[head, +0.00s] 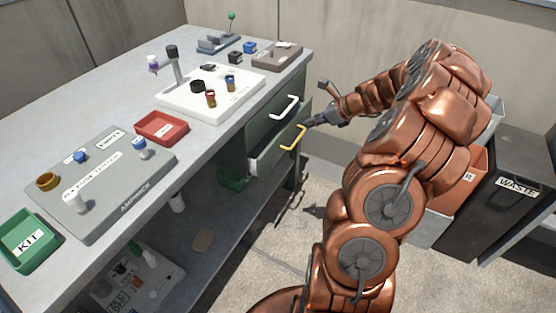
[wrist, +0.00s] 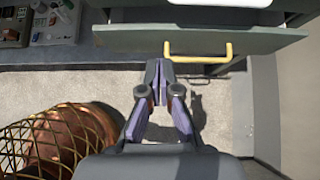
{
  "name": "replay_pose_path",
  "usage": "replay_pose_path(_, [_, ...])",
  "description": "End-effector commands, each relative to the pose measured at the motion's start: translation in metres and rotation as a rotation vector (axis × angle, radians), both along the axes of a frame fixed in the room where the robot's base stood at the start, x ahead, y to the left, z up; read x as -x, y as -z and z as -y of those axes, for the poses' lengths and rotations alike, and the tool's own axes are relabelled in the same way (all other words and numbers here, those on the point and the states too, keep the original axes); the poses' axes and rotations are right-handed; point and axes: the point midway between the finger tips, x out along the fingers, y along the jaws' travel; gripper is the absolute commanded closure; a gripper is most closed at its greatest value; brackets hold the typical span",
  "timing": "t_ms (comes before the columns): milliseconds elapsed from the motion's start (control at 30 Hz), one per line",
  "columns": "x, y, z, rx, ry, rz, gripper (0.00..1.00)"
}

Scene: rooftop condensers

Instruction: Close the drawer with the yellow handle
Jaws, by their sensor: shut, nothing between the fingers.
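The drawer with the yellow handle (head: 293,137) is the lower of two drawers under the bench's right end. It stands pulled out, its front (head: 265,158) forward of the bench. In the wrist view, the yellow handle (wrist: 198,52) runs across the drawer front (wrist: 130,40) at the top. My gripper (head: 308,123) is shut and empty, close to the right end of the yellow handle in the head view. In the wrist view my gripper (wrist: 159,62) has its fingertips together at the handle's left end. I cannot tell whether they touch it.
An upper drawer with a white handle (head: 285,106) sits above. The bench (head: 115,90) carries a grey fuse tester panel (head: 105,185), a red tray (head: 162,128), a white board (head: 212,95) and a green kit tray (head: 28,240). A black waste bin (head: 505,195) stands at the right.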

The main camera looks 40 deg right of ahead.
Motion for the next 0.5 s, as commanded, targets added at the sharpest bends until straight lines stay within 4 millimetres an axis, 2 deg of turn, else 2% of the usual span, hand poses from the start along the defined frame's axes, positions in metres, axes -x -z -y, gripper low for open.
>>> replay_pose_path(33, [0.007, 0.011, -0.008, 0.004, 0.001, 0.000, 1.00])
replay_pose_path(300, [0.040, 0.024, -0.045, 0.012, 0.021, -0.032, 1.00])
replay_pose_path(500, [0.054, 0.029, -0.057, 0.018, 0.038, -0.051, 1.00])
